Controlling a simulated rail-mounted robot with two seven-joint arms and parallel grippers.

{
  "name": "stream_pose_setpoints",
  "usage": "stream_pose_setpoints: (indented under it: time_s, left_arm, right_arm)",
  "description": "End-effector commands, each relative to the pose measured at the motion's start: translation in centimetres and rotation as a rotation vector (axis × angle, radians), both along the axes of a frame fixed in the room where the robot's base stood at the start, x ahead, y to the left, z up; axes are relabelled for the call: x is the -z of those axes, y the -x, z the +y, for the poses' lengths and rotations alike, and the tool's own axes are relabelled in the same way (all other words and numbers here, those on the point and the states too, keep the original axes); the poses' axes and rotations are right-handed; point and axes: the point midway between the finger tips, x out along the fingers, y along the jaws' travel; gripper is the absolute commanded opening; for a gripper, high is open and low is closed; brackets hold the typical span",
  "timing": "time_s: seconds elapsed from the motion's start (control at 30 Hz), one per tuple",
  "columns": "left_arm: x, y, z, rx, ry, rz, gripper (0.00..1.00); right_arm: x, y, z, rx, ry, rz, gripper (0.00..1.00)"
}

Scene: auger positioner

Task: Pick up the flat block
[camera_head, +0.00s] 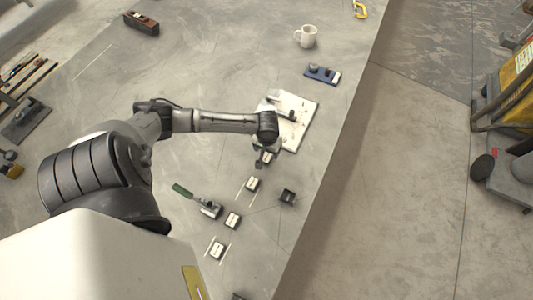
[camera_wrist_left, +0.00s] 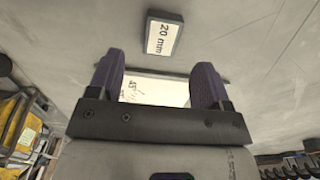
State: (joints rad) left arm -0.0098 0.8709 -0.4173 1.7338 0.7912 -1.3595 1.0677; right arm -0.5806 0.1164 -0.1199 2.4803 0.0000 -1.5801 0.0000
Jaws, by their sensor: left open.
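My left gripper (camera_head: 266,156) is at the lower left edge of a white board (camera_head: 304,110) in the head view. In the left wrist view its two dark purple fingers (camera_wrist_left: 156,82) are apart. A white surface with dark marks (camera_wrist_left: 150,91) shows in the gap between them, partly hidden by the gripper body. A grey-edged block (camera_wrist_left: 165,38) with a white face reading "20 mm" lies beyond the fingertips. In the head view several small white-topped blocks (camera_head: 252,184) lie below the gripper. I cannot tell for certain which piece is the flat block. My right gripper does not show.
A green-handled tool (camera_head: 184,191) and a small dark piece (camera_head: 288,196) lie near the white-topped blocks. A white mug (camera_head: 306,36) and a blue tool (camera_head: 322,74) stand farther up the table. The table's right edge is close to the board.

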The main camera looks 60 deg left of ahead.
Motion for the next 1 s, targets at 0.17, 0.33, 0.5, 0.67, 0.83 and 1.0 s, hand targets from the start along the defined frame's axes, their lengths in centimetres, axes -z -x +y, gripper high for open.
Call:
stream_pose_setpoints:
  time_s: [0.17, 0.33, 0.5, 0.67, 0.83, 1.0]
  left_arm:
    - [1.0, 0.1, -0.1, 0.001, 0.001, 0.001, 0.72]
    - [3.3, 0.3, -0.1, -0.001, 0.001, 0.001, 0.72]
    - [4.9, 0.3, 0.0, 0.0, -0.001, -0.001, 0.72]
    - [5.4, 0.3, 0.0, 0.001, -0.001, -0.002, 0.72]
    - [5.4, 0.3, 0.0, 0.001, -0.001, -0.002, 0.72]
    - [5.4, 0.3, 0.0, 0.001, -0.001, -0.001, 0.58]
  right_arm:
    - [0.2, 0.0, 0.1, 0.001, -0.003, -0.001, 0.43]
    - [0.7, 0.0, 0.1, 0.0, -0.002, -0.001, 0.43]
    - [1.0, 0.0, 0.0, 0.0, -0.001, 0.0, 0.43]
    - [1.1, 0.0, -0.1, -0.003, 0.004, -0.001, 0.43]
    - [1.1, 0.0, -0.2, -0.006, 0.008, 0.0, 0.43]
    - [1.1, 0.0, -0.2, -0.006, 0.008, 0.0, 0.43]
